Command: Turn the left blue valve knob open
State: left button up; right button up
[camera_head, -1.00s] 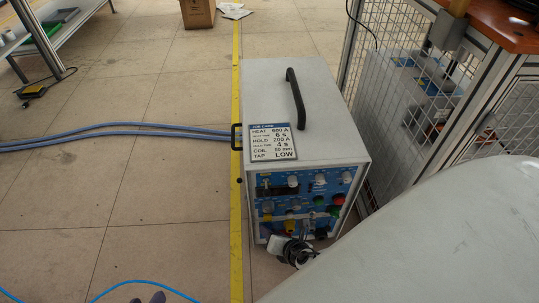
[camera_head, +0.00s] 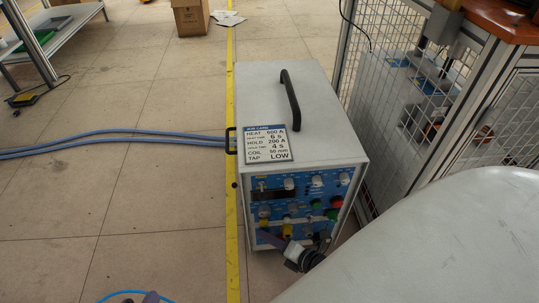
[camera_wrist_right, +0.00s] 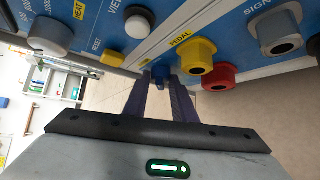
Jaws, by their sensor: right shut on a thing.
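The blue valve knob (camera_wrist_right: 161,72) sits at the lower edge of the heater's front panel, left of the yellow and red fittings in the right wrist view. My right gripper (camera_wrist_right: 160,92) has its purple fingers on both sides of it and is shut on it. In the head view my right gripper (camera_head: 267,238) reaches the panel's lower left corner, and its fingers hide the knob there. Small purple tips at the bottom edge, likely my left gripper (camera_head: 150,297), are too cut off to judge.
The heater cabinet (camera_head: 297,120) stands on the tiled floor, with a job card (camera_head: 267,144) and handle (camera_head: 290,95) on top. Yellow (camera_wrist_right: 198,55) and red (camera_wrist_right: 217,78) fittings are close right of my fingers. A mesh fence (camera_head: 390,75) stands to the right.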

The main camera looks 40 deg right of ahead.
jog(key=shift+f, duration=0.1)
dwell(0.3)
jog(key=o, duration=1)
jog(key=shift+o, duration=0.2)
pick_arm(q)
jog(key=a+f+p, duration=0.1)
jog(key=f+g+y+p, duration=0.1)
jog(key=p, duration=0.1)
jog(key=shift+s+a+f+y, duration=0.2)
jog(key=shift+a+f+y, duration=0.1)
jog(key=shift+a+f, duration=0.1)
pick_arm(e)
jog(key=v, duration=1)
pick_arm(q)
jog(key=shift+r, duration=0.1)
pick_arm(e)
jog(key=shift+s+d, duration=0.1)
jog(key=shift+s, duration=0.05)
